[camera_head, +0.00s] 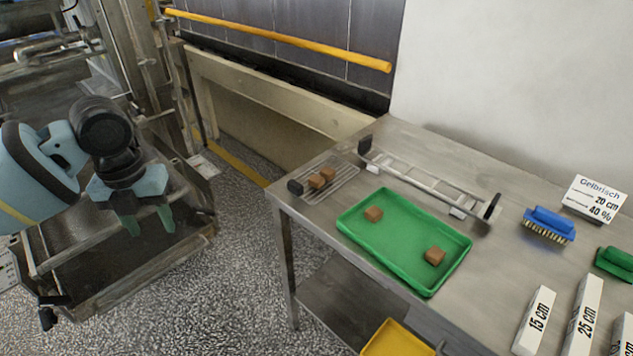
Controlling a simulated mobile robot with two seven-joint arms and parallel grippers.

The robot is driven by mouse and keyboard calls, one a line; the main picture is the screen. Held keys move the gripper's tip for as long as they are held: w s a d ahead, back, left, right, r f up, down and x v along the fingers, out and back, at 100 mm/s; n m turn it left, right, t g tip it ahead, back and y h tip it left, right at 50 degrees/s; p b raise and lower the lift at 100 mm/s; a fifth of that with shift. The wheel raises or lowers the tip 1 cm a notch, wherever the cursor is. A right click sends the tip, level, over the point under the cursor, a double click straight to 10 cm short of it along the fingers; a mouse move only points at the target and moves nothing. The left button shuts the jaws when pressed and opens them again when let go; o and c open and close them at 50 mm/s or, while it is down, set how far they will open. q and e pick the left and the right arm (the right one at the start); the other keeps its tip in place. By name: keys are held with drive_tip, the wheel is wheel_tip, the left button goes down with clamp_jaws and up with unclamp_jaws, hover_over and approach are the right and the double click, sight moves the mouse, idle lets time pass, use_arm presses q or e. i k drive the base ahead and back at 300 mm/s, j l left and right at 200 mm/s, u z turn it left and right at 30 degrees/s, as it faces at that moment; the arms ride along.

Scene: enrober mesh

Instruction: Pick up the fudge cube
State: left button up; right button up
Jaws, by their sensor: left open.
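Two brown fudge cubes lie apart in a green tray (360,243) on the steel table: one cube (373,214) near the tray's far left, the other cube (435,256) near its right side. More brown cubes (321,179) sit close together on a small wire mesh (342,186) at the table's left corner. My left gripper (149,224) is open and empty, pointing down over the floor area left of the table, well away from the cubes. My right gripper is not in view.
A metal rack-like frame (425,184) lies behind the tray. A blue brush (548,224), a green brush (615,261), a sign (594,199) and white labelled blocks (535,320) stand on the right. A yellow tray (395,340) is below. Machinery stands at left.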

sight(316, 181)
drive_tip(key=i+j+z, duration=0.15)
drive_tip(key=i+z, duration=0.15)
drive_tip(key=z, duration=0.15)
drive_tip(key=i+j+z, duration=0.25)
drive_tip(key=z, duration=0.15)
drive_tip(key=i+j+z, duration=0.25)
drive_tip(key=z, duration=0.2)
